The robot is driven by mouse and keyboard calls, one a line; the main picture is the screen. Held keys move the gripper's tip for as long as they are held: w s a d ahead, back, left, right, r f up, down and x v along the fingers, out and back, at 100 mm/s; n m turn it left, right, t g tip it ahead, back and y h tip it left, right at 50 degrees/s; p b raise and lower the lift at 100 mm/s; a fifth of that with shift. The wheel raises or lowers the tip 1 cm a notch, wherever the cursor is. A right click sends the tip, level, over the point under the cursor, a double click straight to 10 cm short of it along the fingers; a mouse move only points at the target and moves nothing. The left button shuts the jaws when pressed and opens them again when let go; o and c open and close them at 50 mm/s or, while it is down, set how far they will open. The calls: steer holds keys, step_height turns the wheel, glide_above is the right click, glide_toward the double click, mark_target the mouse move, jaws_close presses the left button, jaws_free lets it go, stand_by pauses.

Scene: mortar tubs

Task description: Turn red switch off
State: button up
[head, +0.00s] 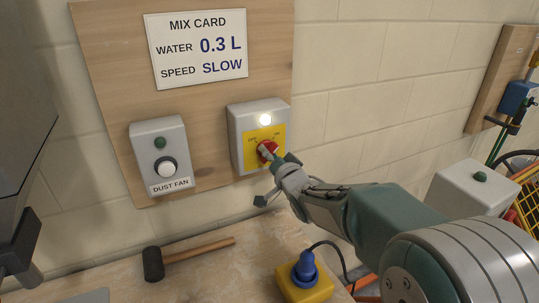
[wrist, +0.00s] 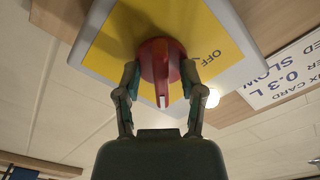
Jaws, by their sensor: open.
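The red switch (head: 267,149) is a rotary knob on a yellow plate (head: 251,155) marked OFF and ON, on a grey box (head: 241,117) on the wooden board. A white lamp (head: 265,119) above the knob is lit. In the wrist view the red knob (wrist: 161,65) sits between the fingers of my gripper (wrist: 160,78), one finger on each side. The fingers are open around the knob; whether they touch it I cannot tell. In the head view my gripper (head: 275,163) is at the knob and hides part of it.
A dust fan box (head: 159,157) with a white knob is on the board at left, below the mix card (head: 197,47). A mallet (head: 185,258) and a blue plug (head: 305,266) on a yellow block lie below. A grey box (head: 472,188) stands at right.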

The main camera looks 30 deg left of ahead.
jaws_close()
steer(key=shift+n, duration=0.4)
steer(key=n, duration=0.4)
steer(key=shift+f, duration=0.1)
steer(key=n, duration=0.9)
steer(key=shift+f, duration=0.1)
steer(key=n, duration=0.4)
stand_by(0.4)
